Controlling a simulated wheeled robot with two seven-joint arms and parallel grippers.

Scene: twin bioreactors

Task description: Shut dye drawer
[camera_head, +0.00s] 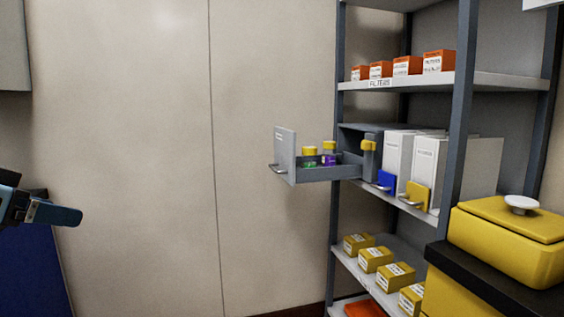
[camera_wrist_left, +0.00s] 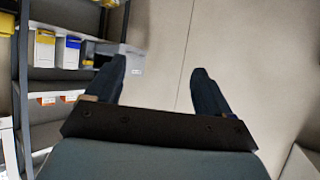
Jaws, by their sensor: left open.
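The dye drawer (camera_head: 330,172) is grey and sticks out open from a shelf unit, with a pale front panel (camera_head: 285,150) and a metal handle (camera_head: 278,169). Small bottles with yellow caps (camera_head: 309,151) stand in it, with green and purple showing. In the left wrist view, the drawer's pale front (camera_wrist_left: 133,60) shows partly behind a finger. My left gripper (camera_head: 62,214) is at the left edge of the head view, well away from the drawer. The left wrist view shows its two fingers (camera_wrist_left: 159,72) apart with nothing between them. My right gripper is not in view.
White boxes with blue and yellow fronts (camera_head: 418,192) stand beside the drawer housing. Orange-and-white boxes (camera_head: 407,66) sit above, yellow boxes (camera_head: 376,259) below. A yellow lidded container (camera_head: 510,240) is at right. Open space lies before the plain wall (camera_head: 140,150), between gripper and drawer.

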